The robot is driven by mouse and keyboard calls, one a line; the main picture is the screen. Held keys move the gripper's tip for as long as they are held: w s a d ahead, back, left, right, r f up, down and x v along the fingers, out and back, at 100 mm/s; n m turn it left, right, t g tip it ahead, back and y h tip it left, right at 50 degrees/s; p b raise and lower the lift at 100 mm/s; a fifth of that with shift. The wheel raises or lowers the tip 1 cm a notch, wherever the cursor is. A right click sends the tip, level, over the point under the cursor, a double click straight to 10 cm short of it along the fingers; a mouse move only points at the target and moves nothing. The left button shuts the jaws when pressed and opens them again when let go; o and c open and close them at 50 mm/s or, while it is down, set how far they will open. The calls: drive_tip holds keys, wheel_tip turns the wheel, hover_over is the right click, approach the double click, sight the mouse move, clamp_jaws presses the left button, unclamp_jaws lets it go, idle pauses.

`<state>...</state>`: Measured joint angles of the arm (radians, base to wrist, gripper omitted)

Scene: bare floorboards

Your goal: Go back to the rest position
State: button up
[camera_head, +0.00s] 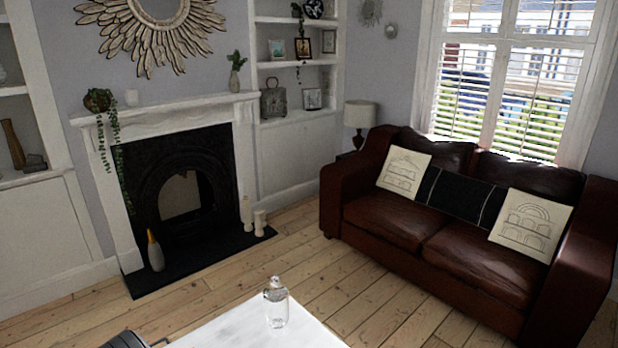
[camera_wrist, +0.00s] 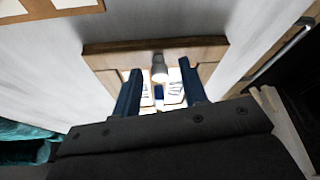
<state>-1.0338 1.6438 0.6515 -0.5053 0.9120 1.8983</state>
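My gripper (camera_wrist: 159,68) shows in the wrist view as two blue fingers standing well apart, with no object seen held between them. It points towards a pale surface with a wooden-framed panel (camera_wrist: 100,48), and a small bright lamp-like thing shows in the gap, apparently beyond the fingers. In the head view the fingers are out of sight. Only a dark piece, probably of my arm, shows at the bottom left edge.
A clear bottle (camera_head: 277,308) stands upright on a white tabletop (camera_head: 235,330) at the bottom of the head view. A brown leather sofa (camera_head: 400,222) is at the right, a fireplace (camera_head: 180,190) at the left. Floorboards (camera_head: 330,280) between them are bare. Teal cloth (camera_wrist: 25,140) shows in the wrist view.

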drive_tip(key=v, duration=1.8)
drive_tip(key=x, duration=1.8)
drive_tip(key=shift+d+f, duration=0.1)
drive_tip(key=shift+f, duration=0.05)
drive_tip(key=shift+r+n+y, duration=0.2)
drive_tip(key=shift+n+y, duration=0.2)
drive_tip(key=shift+n, duration=0.8)
drive_tip(key=n, duration=0.2)
drive_tip(key=n+y, duration=0.1)
drive_tip(key=n, duration=0.1)
drive_tip(key=shift+d+t+y, duration=0.1)
drive_tip(key=shift+t+y, duration=0.2)
drive_tip(key=n+y, duration=0.1)
drive_tip(key=n, duration=0.2)
drive_tip(key=shift+d, duration=0.1)
drive_tip(key=shift+n+g+y, duration=0.4)
drive_tip(key=shift+n+y, duration=0.3)
drive_tip(key=shift+n, duration=1.3)
drive_tip(key=shift+d+n, duration=0.1)
drive_tip(key=shift+n, duration=0.2)
drive_tip(key=shift+m, duration=0.5)
